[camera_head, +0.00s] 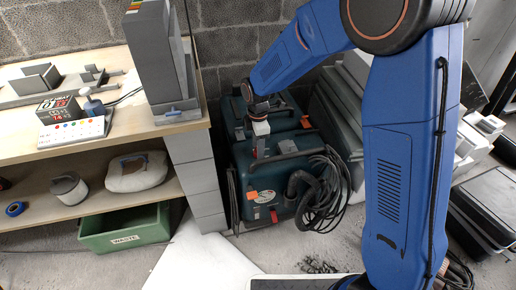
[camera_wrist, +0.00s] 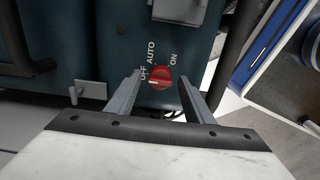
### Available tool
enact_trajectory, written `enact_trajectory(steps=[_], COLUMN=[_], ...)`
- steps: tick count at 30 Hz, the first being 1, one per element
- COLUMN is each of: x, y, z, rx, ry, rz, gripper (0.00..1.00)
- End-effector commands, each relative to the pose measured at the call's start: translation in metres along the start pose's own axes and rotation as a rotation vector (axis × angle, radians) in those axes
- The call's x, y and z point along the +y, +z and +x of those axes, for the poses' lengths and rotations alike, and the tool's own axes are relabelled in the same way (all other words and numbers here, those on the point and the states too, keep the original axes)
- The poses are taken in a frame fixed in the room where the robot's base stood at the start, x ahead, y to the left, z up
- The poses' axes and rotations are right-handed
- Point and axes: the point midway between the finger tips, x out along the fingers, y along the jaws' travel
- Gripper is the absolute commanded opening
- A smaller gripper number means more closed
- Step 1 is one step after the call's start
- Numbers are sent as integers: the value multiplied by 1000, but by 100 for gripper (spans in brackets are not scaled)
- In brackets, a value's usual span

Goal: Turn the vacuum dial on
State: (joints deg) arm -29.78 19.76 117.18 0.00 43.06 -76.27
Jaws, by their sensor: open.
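The vacuum is a dark teal machine (camera_head: 285,172) on the floor beside the workbench; its teal panel (camera_wrist: 115,30) fills the upper wrist view. A round red dial (camera_wrist: 162,78) sits on that panel, with OFF at its left, AUTO above and ON at its upper right. A pale mark on the dial's left side points towards OFF. My gripper (camera_wrist: 159,84) is open, with one finger on each side of the dial; I cannot tell whether they touch it. In the head view my gripper (camera_head: 260,150) is over the vacuum, and the dial cannot be made out.
A black hose (camera_head: 305,195) and coiled cables hang at the vacuum's right. A wooden workbench (camera_head: 180,132) with grey block legs stands to the left, with a green waste bin (camera_head: 125,235) beneath. A black case (camera_head: 490,205) lies at the right.

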Motion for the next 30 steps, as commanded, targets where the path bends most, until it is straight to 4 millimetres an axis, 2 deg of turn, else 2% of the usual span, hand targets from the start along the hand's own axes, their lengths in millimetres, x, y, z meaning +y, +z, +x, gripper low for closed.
enact_trajectory(steps=[4,12,17,18,30], x=[0,0,0,0,0], y=[0,0,0,0,0], z=[6,7,7,7,7], rx=[0,0,0,0,0], ry=[0,0,0,0,0], rz=[0,0,0,0,67], gripper=[47,47,9,6,6])
